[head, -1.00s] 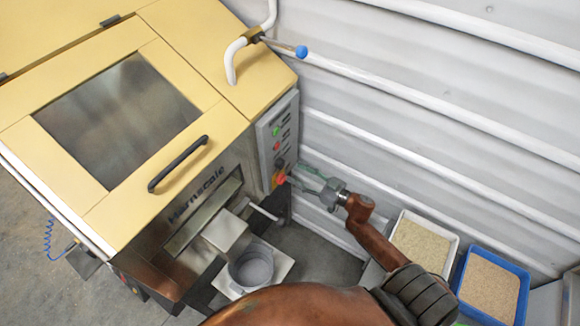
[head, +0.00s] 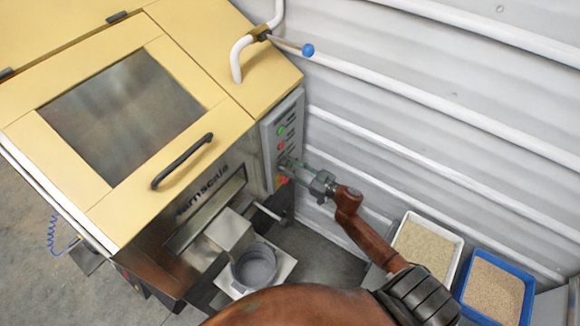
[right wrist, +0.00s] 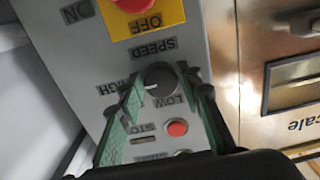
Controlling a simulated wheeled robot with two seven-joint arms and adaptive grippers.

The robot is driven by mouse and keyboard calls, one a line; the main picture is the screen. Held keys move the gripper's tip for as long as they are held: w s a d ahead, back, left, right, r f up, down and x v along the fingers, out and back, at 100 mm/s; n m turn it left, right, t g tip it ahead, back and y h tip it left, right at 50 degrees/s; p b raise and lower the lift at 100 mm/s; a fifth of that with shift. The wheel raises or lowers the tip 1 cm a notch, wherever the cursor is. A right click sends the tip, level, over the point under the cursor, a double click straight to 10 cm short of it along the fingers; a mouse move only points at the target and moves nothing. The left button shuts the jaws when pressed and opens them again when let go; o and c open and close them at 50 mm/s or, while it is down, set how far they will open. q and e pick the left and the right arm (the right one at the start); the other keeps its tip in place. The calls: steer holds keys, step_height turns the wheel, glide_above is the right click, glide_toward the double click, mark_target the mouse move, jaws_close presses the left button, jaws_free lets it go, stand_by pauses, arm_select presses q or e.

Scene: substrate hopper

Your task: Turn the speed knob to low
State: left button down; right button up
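The speed knob (right wrist: 160,79) is dark and round with a white pointer line, on the grey control panel (right wrist: 50,65). In the right wrist view the panel appears upside down. The pointer aims left, toward the partly covered HIGH label; the LOW label (right wrist: 178,101) is at the lower right of the knob. My right gripper (right wrist: 162,76) has its green fingers on either side of the knob, seemingly with small gaps. In the head view my right gripper (head: 287,164) is at the panel, and its fingers cover the knob area. My left gripper is not in view.
A red emergency button on a yellow OFF plate (right wrist: 157,22) is close to the knob. A small red button (right wrist: 176,128) is on its other side. A white tray (head: 458,246) and a blue tray (head: 527,296) stand at right. The ribbed wall is close behind.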

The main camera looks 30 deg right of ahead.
steer(key=c, duration=0.7)
steer(key=shift+n, duration=0.3)
steer(key=n, duration=0.3)
steer(key=shift+d+p, duration=0.1)
steer(key=shift+p, duration=0.2)
steer(key=n, duration=0.5)
steer(key=shift+d, duration=0.1)
steer(key=n+b, duration=0.1)
steer(key=n, duration=0.3)
steer(key=shift+r+n+b, duration=0.15)
steer(key=shift+n+b, duration=0.85)
steer(key=shift+n, duration=1.7)
